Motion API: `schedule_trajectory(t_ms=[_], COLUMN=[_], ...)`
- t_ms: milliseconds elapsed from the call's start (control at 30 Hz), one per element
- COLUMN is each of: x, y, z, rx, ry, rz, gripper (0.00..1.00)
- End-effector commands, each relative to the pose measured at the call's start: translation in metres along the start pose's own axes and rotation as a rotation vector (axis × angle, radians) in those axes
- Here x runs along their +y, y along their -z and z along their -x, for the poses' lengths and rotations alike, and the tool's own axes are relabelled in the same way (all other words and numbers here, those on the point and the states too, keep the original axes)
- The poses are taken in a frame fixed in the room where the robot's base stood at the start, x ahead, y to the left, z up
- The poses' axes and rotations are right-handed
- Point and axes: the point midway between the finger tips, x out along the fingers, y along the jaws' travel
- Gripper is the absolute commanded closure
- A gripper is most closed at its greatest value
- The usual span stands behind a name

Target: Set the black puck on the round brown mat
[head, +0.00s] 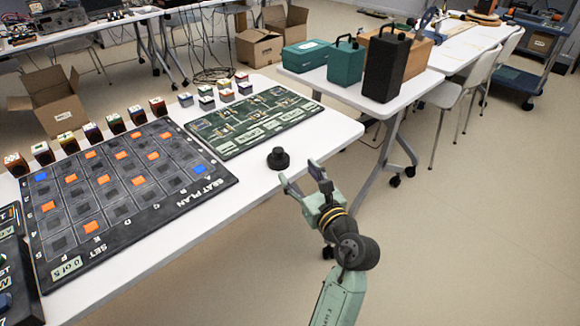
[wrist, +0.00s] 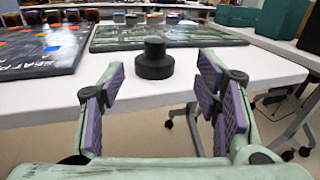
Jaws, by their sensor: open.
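The black puck (head: 278,159) stands upright on the white table near its right edge, a wide base with a narrower knob on top. It also shows in the wrist view (wrist: 154,62), ahead of my gripper and centred between the fingers. My gripper (head: 302,172) is open and empty, just off the table edge to the right of the puck and apart from it. Its purple-padded fingers (wrist: 158,85) are spread wide in the wrist view.
A dark seat-plan board (head: 110,190) with orange and blue squares and a green board (head: 250,119) lie on the white table (head: 336,130). Several small blocks line their far side. Teal and black cases (head: 386,65) stand on another table at the back right.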

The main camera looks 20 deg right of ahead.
Motion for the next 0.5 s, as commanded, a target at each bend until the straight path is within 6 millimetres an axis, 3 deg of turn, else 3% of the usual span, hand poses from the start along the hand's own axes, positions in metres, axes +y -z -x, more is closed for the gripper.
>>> schedule_trajectory(t_ms=[200, 500], x=[0.000, 0.001], y=[0.001, -0.002], z=[0.024, 0.027], rx=[-0.001, -0.003], ry=[0.001, -0.004], rz=[0.000, 0.000], gripper=[0.43, 0.43])
